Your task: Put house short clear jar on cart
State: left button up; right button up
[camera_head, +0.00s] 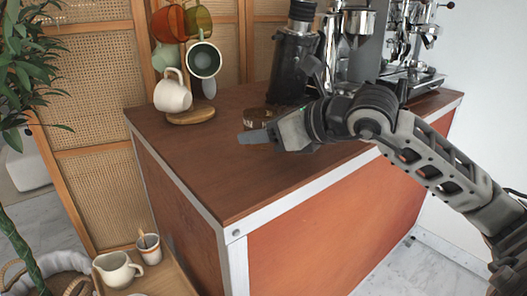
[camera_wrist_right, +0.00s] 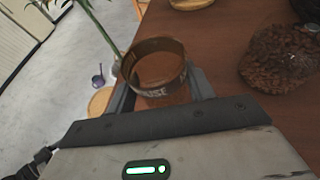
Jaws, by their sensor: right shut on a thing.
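The short clear jar (camera_wrist_right: 154,72) shows in the right wrist view, with dark lettering on its front and the brown surface showing through it. My right gripper (camera_wrist_right: 160,95) is shut on it, a finger on each side. In the head view my right gripper (camera_head: 258,136) reaches in from the right over the cart top. The cart (camera_head: 190,150) has a brown top with pale metal edging. I cannot tell whether the jar touches it. My left gripper is not in view.
A brown clumped mass (camera_wrist_right: 278,57) is right of the jar in the wrist view. A black grinder (camera_head: 290,65) and espresso machine stand at the back. A mug stand (camera_head: 191,114) is at the far left corner. The front left cart top is bare.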

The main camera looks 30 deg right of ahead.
aim_at(263, 166)
jog(key=shift+w+d+f, duration=0.25)
jog(key=shift+w+f, duration=0.15)
jog(key=shift+f, duration=0.15)
jog(key=shift+w+d+f, duration=0.2)
jog(key=shift+w+f, duration=0.15)
jog(key=shift+f, duration=0.15)
jog(key=f, duration=0.3)
jog(key=shift+w+d+f, duration=0.15)
jog(key=shift+w+f, duration=0.05)
jog(key=shift+f, duration=0.05)
jog(key=o, duration=1.1)
